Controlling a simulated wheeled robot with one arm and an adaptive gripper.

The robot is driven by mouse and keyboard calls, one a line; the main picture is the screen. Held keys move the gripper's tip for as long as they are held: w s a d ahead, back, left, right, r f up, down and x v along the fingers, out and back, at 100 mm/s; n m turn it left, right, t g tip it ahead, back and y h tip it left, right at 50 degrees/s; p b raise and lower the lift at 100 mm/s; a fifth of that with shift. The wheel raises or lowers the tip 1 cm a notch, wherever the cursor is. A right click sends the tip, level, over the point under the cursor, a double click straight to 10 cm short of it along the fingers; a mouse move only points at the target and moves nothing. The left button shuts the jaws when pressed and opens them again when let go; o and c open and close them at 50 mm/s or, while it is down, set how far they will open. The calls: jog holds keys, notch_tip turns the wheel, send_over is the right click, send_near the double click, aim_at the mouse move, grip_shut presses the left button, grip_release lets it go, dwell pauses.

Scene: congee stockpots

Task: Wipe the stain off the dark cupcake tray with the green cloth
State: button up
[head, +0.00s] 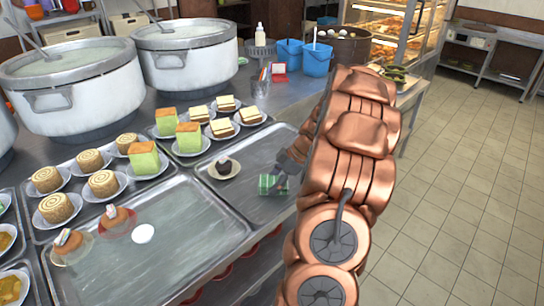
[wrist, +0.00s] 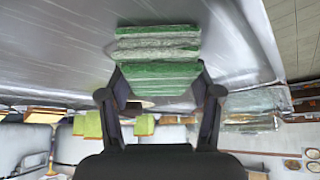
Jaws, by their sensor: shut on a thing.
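My gripper (wrist: 160,92) is shut on the green cloth (wrist: 158,48), a folded block with green and white stripes. In the head view the cloth (head: 267,185) is at the right-hand tray (head: 248,207), just right of a dark cupcake (head: 224,167) on a small plate. I cannot tell whether the cloth touches the tray. My arm hides the tray's right side. No stain shows clearly on the visible part of this tray. A white round spot (head: 143,233) lies on the larger left tray (head: 185,240), beside two brown cupcakes (head: 118,217) on plates.
Green cakes (head: 144,158), layered slices (head: 222,128) and rolled cakes (head: 103,183) stand on plates behind the trays. Two big stockpots (head: 75,85) are at the back left. Blue containers (head: 316,59) stand at the back. The tiled floor at right is clear.

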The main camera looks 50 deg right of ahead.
jog(key=shift+a+r+p, duration=0.15)
jog(key=shift+p, duration=0.45)
jog(key=shift+w+f, duration=0.15)
jog(key=shift+f, duration=0.1)
jog(key=shift+d+f+b, duration=0.1)
jog(key=shift+d+b, duration=0.35)
jog(key=shift+b, duration=0.05)
jog(key=d+b, duration=0.2)
jog(key=d, duration=0.1)
jog(key=shift+b, duration=0.5)
jog(key=a+b, duration=0.3)
jog(key=a, duration=0.1)
jog(key=shift+b, duration=0.35)
notch_tip(320, 180, up, 3)
jog(key=shift+d, duration=0.1)
jog(key=shift+r, duration=2.8)
